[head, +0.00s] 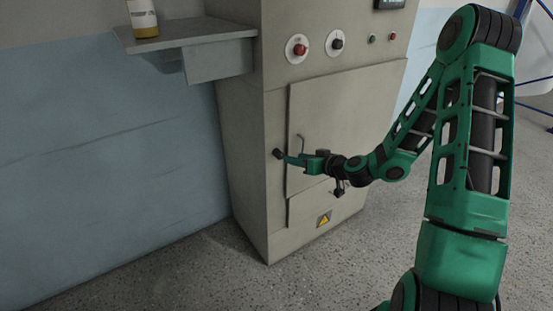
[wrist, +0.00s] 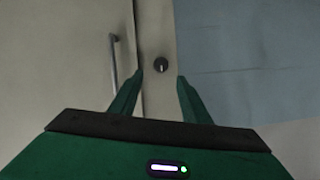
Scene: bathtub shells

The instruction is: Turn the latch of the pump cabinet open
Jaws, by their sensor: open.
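The pump cabinet (head: 245,130) is a tall grey box with a door (head: 340,115) on its front. The latch (head: 277,154) is a small dark round knob on the frame beside the door. In the wrist view the latch (wrist: 160,64) shows a light mark, roughly upright in the picture. My gripper (head: 287,158) is close to the latch in the head view. In the wrist view my gripper (wrist: 160,76) is open, with its two fingertips on either side of the knob and nothing between them. Whether they touch it cannot be told.
A bar handle (head: 300,146) stands on the door near the latch; it also shows in the wrist view (wrist: 113,60). A red button (head: 299,49) and a dark selector knob (head: 337,43) sit above. A shelf (head: 187,35) holding a bottle (head: 143,17) juts out left.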

